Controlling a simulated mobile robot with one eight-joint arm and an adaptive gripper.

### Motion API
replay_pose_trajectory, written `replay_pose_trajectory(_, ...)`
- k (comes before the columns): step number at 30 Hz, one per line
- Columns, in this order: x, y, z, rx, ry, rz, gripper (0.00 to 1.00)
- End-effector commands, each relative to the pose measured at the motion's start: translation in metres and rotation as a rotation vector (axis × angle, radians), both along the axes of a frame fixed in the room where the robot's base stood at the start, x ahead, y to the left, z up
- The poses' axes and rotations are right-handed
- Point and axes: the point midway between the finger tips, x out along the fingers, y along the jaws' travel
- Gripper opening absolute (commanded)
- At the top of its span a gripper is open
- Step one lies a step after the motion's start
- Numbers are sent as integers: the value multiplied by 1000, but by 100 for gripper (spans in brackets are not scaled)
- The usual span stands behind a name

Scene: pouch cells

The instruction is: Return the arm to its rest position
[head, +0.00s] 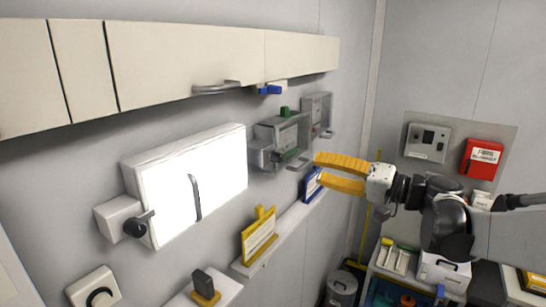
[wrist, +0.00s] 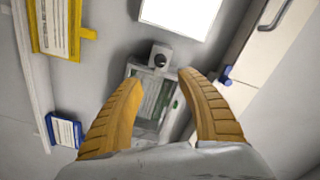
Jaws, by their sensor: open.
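My gripper (head: 318,171) has two yellow ribbed fingers spread apart, with nothing between them. In the head view it is held in the air right of centre, pointing left toward the wall, with my dark arm reaching in from the right edge. In the wrist view my gripper (wrist: 160,84) shows both fingers apart, with a grey wall-mounted box (wrist: 148,100) beyond and between them. The same box with a green part on top shows in the head view (head: 283,135). No contact with it shows.
A bright white wall panel (head: 207,180) with a dark handle is at left centre. Cream cabinets (head: 190,60) run above. A narrow shelf (head: 285,228) holds yellow and blue holders. A red box (head: 482,158) hangs on the back wall. A cart (head: 400,265) with items stands below my arm.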

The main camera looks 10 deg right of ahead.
Motion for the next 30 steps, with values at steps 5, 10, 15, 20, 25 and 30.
replay_pose_trajectory(5,-12,30,-45,-77,84,16,45)
replay_pose_trajectory(10,-58,84,-161,-314,280,26,45)
replay_pose_trajectory(15,-127,105,-289,-644,427,-6,45)
replay_pose_trajectory(20,-183,88,-384,-956,457,-73,45)
replay_pose_trajectory(25,-210,67,-428,-1163,419,-134,45)
replay_pose_trajectory(30,-216,59,-436,-1227,399,-155,45)
